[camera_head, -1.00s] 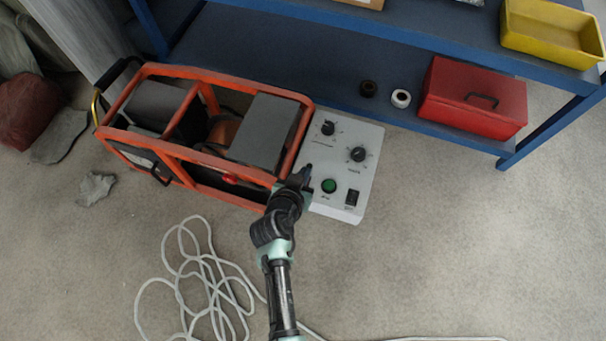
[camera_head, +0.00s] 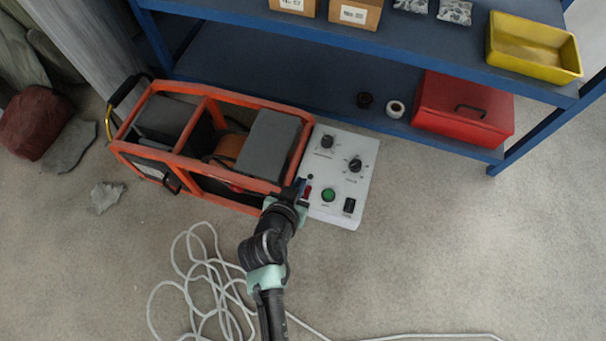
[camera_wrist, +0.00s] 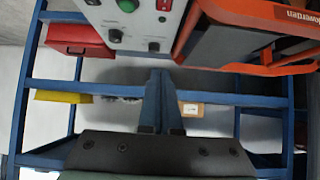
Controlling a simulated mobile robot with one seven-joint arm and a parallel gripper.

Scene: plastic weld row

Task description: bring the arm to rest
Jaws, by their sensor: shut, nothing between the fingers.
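My gripper (camera_head: 302,187) is at the left edge of the white control panel (camera_head: 340,172), over or beside the end of the orange-framed machine (camera_head: 197,150). In the wrist view, the two dark fingers (camera_wrist: 160,78) are together with nothing between them. Whether the fingertips touch the panel cannot be told. The panel carries black knobs, a green button (camera_head: 328,195), a black switch (camera_head: 349,206) and a small red part partly hidden by the fingers. The arm reaches in from the bottom of the head view.
A blue shelf (camera_head: 300,85) stands behind, with a red toolbox (camera_head: 464,110), a yellow bin (camera_head: 535,48), cardboard boxes (camera_head: 355,12) and two small rolls. A pale cable (camera_head: 205,268) lies coiled on the floor. Rocks lie at left.

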